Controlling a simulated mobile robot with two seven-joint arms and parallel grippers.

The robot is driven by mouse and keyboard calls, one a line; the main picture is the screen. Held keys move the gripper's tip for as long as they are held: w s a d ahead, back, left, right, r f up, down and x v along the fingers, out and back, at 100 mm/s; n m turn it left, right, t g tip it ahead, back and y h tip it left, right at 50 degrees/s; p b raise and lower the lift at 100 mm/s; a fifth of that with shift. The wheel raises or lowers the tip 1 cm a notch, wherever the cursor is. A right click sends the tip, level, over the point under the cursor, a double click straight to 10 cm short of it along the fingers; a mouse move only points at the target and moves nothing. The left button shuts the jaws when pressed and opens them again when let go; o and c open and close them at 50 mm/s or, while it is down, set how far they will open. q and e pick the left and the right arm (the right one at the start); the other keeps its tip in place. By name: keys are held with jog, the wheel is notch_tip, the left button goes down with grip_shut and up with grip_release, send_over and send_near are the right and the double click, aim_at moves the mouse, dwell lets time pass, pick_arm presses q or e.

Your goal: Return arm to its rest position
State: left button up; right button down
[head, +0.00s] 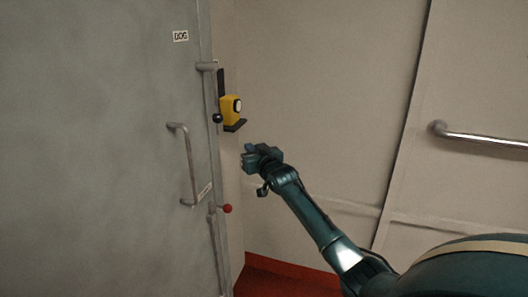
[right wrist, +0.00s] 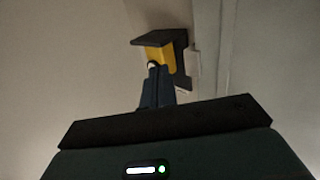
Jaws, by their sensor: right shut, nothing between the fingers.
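My right arm reaches in from the lower right in the head view. Its gripper (head: 248,153) is shut and empty, in front of the beige wall, a little below and to the right of a yellow device (head: 231,109). The device sits on a small dark shelf bracket (head: 236,126) beside the grey door. In the right wrist view the shut fingers (right wrist: 153,72) point toward the yellow device (right wrist: 162,54) and its dark bracket (right wrist: 160,41), overlapping it in the picture. I cannot tell the exact gap. My left gripper is not in view.
A grey door (head: 90,150) with a vertical handle (head: 189,165) fills the left. A black knob (head: 217,118) and a red knob (head: 227,208) stick out at its edge. A metal rail (head: 485,138) is on the right wall. A red floor strip (head: 280,278) lies below.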

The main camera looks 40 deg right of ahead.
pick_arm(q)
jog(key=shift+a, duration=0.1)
pick_arm(e)
jog(key=shift+s+d, duration=0.55)
jog(key=shift+s, duration=0.25)
jog(key=shift+s+d, duration=0.55)
jog(key=shift+s, duration=0.2)
jog(key=s+a+f+n+g+y+p, duration=0.3)
jog(key=s+a+f+n+g+y, duration=0.1)
jog(key=s+a+f, duration=1.2)
pick_arm(q)
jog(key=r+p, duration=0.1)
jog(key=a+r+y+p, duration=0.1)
jog(key=p, duration=0.1)
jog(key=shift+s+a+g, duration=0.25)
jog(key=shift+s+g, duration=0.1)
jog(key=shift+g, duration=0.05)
pick_arm(e)
jog(key=s+a+f+g+y, duration=0.1)
jog(key=s+a+f, duration=0.1)
jog(key=s+a, duration=0.6)
jog(key=s+a+f+n+g+y, duration=0.1)
jog(key=s+a+f+g, duration=0.1)
jog(key=s+a, duration=0.6)
jog(key=s+f, duration=0.1)
jog(key=s, duration=0.3)
jog(key=shift+s+a+y, duration=0.2)
jog(key=shift+a+y, duration=0.05)
jog(key=shift+y, duration=0.05)
